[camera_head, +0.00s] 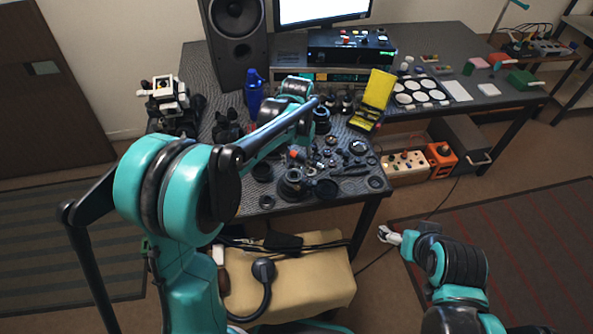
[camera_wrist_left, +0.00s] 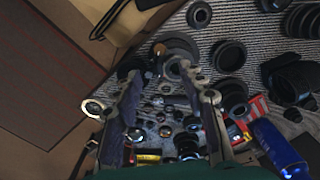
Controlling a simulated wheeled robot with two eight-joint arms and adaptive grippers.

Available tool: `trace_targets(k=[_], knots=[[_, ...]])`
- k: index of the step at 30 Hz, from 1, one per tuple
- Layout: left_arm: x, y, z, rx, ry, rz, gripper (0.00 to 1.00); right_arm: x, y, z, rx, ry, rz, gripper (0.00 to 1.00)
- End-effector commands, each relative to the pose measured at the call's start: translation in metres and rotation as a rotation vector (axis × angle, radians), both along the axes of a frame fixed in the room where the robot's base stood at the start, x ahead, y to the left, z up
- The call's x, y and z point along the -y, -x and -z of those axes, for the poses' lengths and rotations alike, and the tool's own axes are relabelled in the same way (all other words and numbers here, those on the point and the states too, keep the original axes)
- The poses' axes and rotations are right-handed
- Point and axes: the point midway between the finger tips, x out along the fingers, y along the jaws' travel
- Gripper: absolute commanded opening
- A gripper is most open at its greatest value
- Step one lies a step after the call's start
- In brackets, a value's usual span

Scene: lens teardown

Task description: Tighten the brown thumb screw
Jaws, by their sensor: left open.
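A small brown knob (camera_wrist_left: 157,49), which looks like the thumb screw, stands beside dark round parts at the top of the left wrist view. My left gripper (camera_wrist_left: 160,74) is open, its two fingers spread on either side, with the knob just beyond the fingertips. No contact between finger and knob can be made out. In the head view my left arm reaches over the table, and its forearm hides much of the gripper. My right gripper (camera_head: 389,236) is low at the right, off the table's front edge; its jaw state is too small to read.
Black lens rings and small parts crowd the table (camera_head: 222,75). A blue bottle (camera_head: 254,92), a speaker (camera_head: 235,40) and a yellow case (camera_head: 375,92) stand around them. A padded stool (camera_head: 310,288) is below the front edge. A white-knobbed box (camera_head: 405,167) sits under the table.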

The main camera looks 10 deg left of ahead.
Motion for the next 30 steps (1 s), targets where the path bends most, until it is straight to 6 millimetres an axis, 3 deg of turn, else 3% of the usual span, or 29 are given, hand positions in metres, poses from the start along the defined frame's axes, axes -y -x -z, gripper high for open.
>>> trace_targets(k=[1, 6, 12, 17, 30], knots=[[0.0, -0.002, -0.002, 0.0, 0.0, -0.107, 0.41, 0.0, 0.0, -0.014, 0.0, 0.0, 0.0, 0.85], [0.001, -0.003, 0.012, 0.0, 0.0, -0.562, 0.41, 0.0, 0.0, -0.041, 0.0, 0.0, 0.0, 0.85], [0.001, -0.001, 0.027, 0.0, 0.0, -0.936, 0.41, 0.0, 0.0, -0.058, 0.0, 0.0, 0.0, 0.85], [0.001, 0.0, 0.038, 0.0, 0.0, -1.029, 0.41, 0.0, 0.0, -0.057, 0.0, 0.0, 0.0, 0.85], [0.001, 0.0, 0.104, 0.0, 0.0, -1.029, 0.41, 0.0, 0.0, -0.036, 0.0, 0.0, 0.0, 0.85]])
